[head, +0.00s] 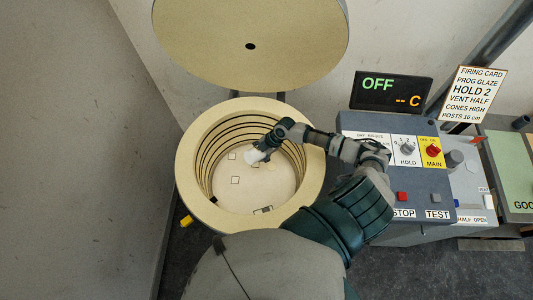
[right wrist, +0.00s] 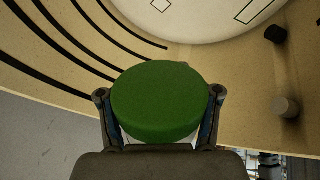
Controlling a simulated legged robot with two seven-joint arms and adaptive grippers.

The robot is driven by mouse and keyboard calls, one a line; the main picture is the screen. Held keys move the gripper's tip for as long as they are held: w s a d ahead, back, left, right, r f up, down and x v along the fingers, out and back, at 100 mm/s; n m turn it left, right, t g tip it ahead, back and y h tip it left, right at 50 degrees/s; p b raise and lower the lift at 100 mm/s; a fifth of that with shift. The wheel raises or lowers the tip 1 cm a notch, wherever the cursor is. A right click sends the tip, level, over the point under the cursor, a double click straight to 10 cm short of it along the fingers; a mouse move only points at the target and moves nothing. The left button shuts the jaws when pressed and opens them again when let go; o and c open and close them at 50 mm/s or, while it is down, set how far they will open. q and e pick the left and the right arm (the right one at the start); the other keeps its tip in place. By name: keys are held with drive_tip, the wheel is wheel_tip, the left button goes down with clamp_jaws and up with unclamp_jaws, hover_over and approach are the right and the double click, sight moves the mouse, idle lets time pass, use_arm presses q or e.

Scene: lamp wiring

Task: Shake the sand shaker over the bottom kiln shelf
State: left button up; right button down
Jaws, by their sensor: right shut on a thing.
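The sand shaker (head: 256,155) looks white in the head view and is held tilted inside the open kiln (head: 190,160). In the right wrist view its round green end (right wrist: 160,100) faces the camera between the fingers. My right gripper (head: 268,146) is shut on the shaker and reaches in over the kiln's right rim. The bottom kiln shelf (head: 232,198) is a pale disc with small square outlines, below the shaker and apart from it. It also shows in the right wrist view (right wrist: 205,18). Whether sand is falling cannot be told. My left gripper is out of view.
The kiln lid (head: 250,75) stands raised behind the opening. A control box (head: 435,190) with switches, buttons and an OFF display (head: 390,92) stands close on the right, under my forearm. A firing card (head: 473,92) is behind it. A wall is on the left.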

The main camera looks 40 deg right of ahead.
sight(258, 149)
drive_tip(key=shift+s+d, duration=0.3)
drive_tip(key=shift+s+d+f, duration=0.1)
drive_tip(key=shift+s+d, duration=0.15)
drive_tip(key=shift+s, duration=0.1)
drive_tip(key=shift+w+a+r, duration=0.15)
drive_tip(key=shift+w+a, duration=0.25)
drive_tip(key=shift+a, duration=0.2)
drive_tip(key=shift+w+a+r, duration=0.1)
drive_tip(key=shift+w+a, duration=0.3)
drive_tip(key=shift+a, duration=0.15)
drive_tip(key=s+d, duration=0.2)
drive_tip(key=shift+d+f, duration=0.1)
drive_tip(key=shift+d, duration=0.25)
drive_tip(key=shift+d+f, duration=0.15)
drive_tip(key=shift+d, duration=0.2)
drive_tip(key=shift+a+r+p, duration=0.3)
drive_tip(key=shift+r+p, duration=0.1)
drive_tip(key=shift+r, duration=0.15)
wheel_tip(258, 149, up, 3)
drive_tip(key=shift+a+f+p, duration=0.1)
drive_tip(key=shift+a+p, duration=0.05)
drive_tip(key=shift+p, duration=1)
wheel_tip(258, 149, up, 8)
drive_tip(key=p, duration=0.5)
drive_tip(key=shift+r+p, duration=0.2)
drive_tip(key=shift+p, duration=0.1)
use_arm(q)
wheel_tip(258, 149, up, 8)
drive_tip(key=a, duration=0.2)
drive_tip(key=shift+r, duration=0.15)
